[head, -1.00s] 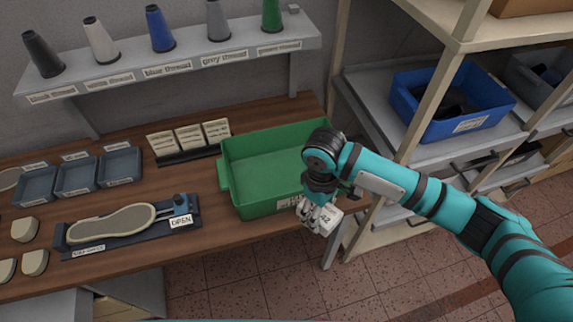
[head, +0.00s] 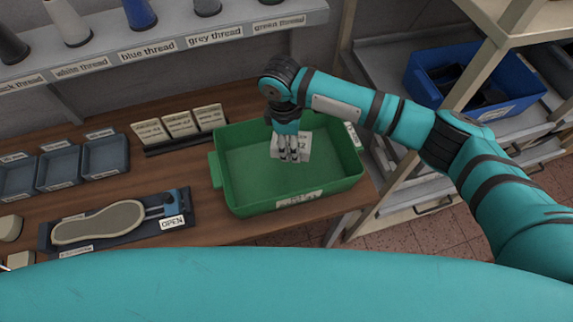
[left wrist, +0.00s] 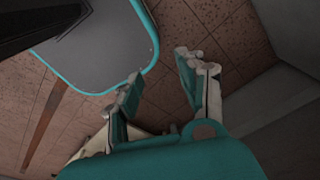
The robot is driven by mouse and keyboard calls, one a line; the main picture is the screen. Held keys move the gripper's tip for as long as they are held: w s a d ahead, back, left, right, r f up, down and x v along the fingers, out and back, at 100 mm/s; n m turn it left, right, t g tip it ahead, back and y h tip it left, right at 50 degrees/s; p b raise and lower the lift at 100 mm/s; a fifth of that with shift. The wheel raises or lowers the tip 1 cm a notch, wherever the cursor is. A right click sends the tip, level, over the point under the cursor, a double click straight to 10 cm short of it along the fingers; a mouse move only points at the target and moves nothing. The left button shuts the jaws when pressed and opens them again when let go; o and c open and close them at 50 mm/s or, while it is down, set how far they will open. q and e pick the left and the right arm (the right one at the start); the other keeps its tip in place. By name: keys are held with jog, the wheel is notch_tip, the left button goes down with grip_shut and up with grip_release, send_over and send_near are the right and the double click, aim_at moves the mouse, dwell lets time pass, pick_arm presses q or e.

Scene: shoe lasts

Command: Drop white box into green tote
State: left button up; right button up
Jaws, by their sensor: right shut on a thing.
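The white box (head: 301,147) is in my right gripper (head: 289,158), in the head view. The gripper points down and is shut on the box, over the inside of the green tote (head: 237,202). The fingers hide part of the box. I cannot tell whether the box touches the tote's floor. The tote stands on the wooden bench and looks otherwise empty. My left gripper shows in the left wrist view (left wrist: 158,80), with its fingers apart and nothing between them, above the tiled floor.
A shoe sole (head: 98,222) lies in a dark fixture left of the tote. Small grey trays (head: 58,167) and a card rack (head: 180,127) stand on the bench. A thread shelf (head: 165,48) runs above. A blue bin (head: 515,105) sits on the right rack.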

notch_tip(320, 180, down, 3)
jog(key=shift+w+f+b, duration=0.1)
jog(key=shift+w+b, duration=0.05)
jog(key=shift+b, duration=0.85)
jog(key=shift+w+f+b, duration=0.25)
jog(key=shift+f+b, duration=0.35)
jog(key=o, duration=1.4)
jog(key=shift+c, duration=0.2)
pick_arm(q)
jog(key=f, duration=0.2)
jog(key=w+f, duration=0.1)
jog(key=shift+f, duration=0.4)
pick_arm(e)
jog(key=r, duration=0.4)
jog(key=a+r, duration=0.1)
jog(key=r, duration=0.7)
jog(key=shift+a, duration=0.2)
pick_arm(q)
jog(key=shift+w, duration=0.1)
